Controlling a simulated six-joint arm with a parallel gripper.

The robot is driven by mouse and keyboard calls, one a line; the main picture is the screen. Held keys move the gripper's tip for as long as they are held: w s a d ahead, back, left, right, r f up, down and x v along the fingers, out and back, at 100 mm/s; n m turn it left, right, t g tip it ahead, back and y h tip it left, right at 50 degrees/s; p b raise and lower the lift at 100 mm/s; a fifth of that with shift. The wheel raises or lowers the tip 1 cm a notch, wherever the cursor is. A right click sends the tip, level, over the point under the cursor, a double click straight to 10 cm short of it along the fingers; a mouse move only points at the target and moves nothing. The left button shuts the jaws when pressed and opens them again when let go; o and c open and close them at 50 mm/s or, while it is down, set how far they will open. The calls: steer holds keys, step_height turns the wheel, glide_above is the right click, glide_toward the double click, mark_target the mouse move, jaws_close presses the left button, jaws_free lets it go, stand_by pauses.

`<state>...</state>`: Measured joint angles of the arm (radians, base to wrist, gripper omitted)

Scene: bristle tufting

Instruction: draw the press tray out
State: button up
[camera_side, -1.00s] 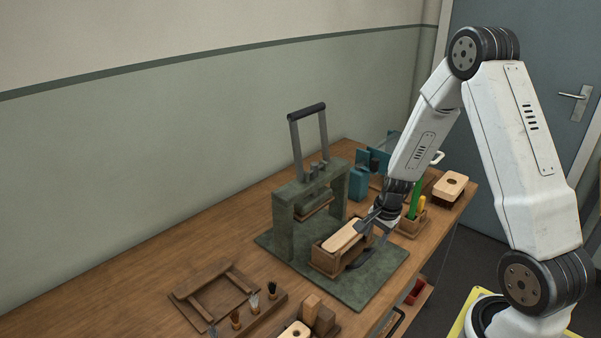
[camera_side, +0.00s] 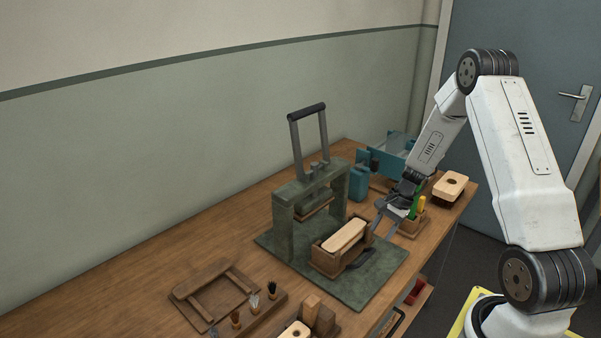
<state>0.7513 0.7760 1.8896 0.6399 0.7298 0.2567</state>
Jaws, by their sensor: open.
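The press tray (camera_side: 327,264) is a brown wooden box with a pale wooden block (camera_side: 345,237) lying in it. It sits on the green base plate (camera_side: 370,291), in front of the green press frame (camera_side: 284,215) and clear of its opening. A dark curved handle (camera_side: 362,259) shows at the tray's front right. My gripper (camera_side: 379,222) is open and empty, above and to the right of the tray, apart from it. The press lever (camera_side: 308,112) stands upright, with the press head raised under the top beam.
A small wooden holder (camera_side: 411,228) with green and yellow handles stands close beside my gripper. A teal device (camera_side: 391,153) stands behind. Brush holders and a wooden frame (camera_side: 213,290) lie front left.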

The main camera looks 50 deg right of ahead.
mark_target(367, 256)
steer(key=shift+x, duration=3.8)
jaws_close()
